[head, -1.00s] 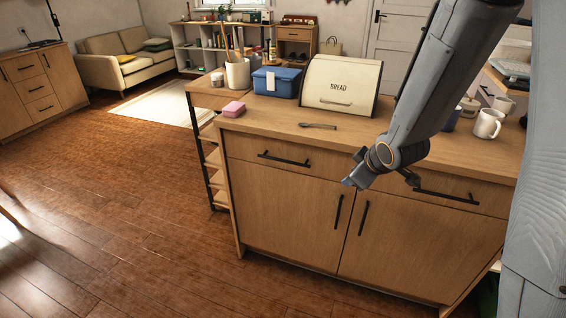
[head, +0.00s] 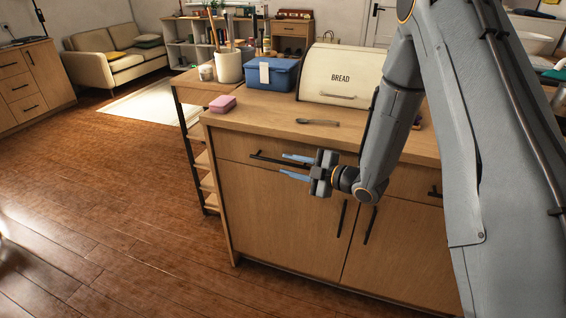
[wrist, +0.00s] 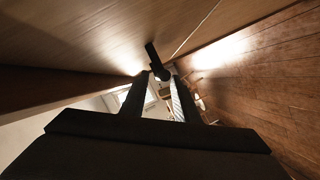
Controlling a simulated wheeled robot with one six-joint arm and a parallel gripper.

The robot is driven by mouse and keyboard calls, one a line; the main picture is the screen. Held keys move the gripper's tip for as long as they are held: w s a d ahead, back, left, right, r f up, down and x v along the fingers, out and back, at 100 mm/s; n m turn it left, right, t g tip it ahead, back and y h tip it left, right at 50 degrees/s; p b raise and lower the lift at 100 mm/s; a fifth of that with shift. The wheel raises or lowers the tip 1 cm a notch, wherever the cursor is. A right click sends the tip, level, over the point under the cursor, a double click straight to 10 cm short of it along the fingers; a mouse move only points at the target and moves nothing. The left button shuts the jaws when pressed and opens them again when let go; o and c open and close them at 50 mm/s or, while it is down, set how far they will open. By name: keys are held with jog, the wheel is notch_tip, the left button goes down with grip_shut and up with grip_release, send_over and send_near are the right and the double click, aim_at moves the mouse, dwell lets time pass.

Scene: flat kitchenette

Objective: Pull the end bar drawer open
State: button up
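The end bar drawer (head: 233,146) is the wooden drawer at the left end of the counter front, and its front sits flush and closed. Its dark bar handle (head: 264,158) runs across the front. My gripper (head: 284,163) is at the right part of this handle, with its two blue fingers apart, one above and one below the bar's line. In the wrist view the dark handle (wrist: 153,57) lies at the open fingertips (wrist: 157,90), seen end-on. I cannot tell if the fingers touch it.
Cupboard doors with upright handles (head: 341,218) are below the drawer. The wooden floor (head: 110,220) at left is clear.

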aim_at(286, 164)
jog(key=shift+x, duration=1.65)
grip_shut()
